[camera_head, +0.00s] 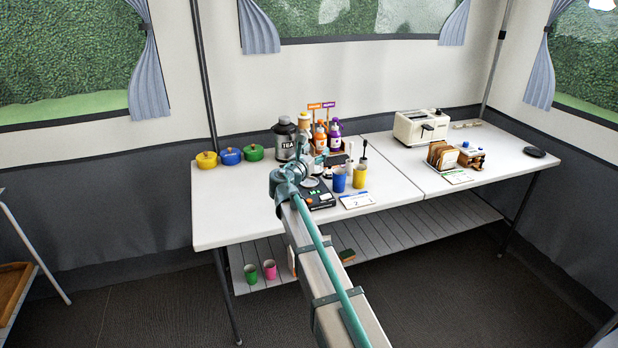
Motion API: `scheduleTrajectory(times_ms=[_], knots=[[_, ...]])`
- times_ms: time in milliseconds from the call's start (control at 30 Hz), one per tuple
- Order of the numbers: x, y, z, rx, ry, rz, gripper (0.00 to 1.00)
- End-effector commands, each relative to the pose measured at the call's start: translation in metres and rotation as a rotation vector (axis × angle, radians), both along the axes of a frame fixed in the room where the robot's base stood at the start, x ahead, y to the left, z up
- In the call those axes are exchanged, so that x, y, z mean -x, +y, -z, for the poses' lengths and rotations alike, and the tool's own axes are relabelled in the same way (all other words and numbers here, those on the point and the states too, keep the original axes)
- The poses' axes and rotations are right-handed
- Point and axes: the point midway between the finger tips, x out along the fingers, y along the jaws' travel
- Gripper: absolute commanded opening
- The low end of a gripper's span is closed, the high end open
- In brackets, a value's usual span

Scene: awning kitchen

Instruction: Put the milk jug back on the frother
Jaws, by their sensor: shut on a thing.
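My gripper (318,159) is small in the picture, over the left table near the black appliance. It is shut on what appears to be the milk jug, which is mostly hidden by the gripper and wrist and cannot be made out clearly. A black appliance (320,194) with a green display and an orange button, apparently the frother, sits near the table's front edge. A pale round disc (310,183) shows on its top. My wrist covers its left side. The gripper is above and behind the disc; the exact gap cannot be told.
A blue cup (339,180) and yellow cup (360,177) stand close right of the appliance, with a card (357,201) in front. A tea canister (284,138) and bottles (320,137) stand behind. Colored pots (230,156) sit left; a toaster (421,127) stands right. The front left tabletop is clear.

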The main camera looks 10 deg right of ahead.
Motion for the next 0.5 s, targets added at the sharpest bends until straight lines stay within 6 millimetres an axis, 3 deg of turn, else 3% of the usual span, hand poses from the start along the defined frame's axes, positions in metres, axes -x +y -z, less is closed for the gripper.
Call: scheduleTrajectory(times_ms=[367,500], knots=[[-0.079,-0.001,0.031,0.001,0.001,-0.003,0.15],[-0.101,-0.002,0.052,0.002,0.001,-0.002,0.15]])
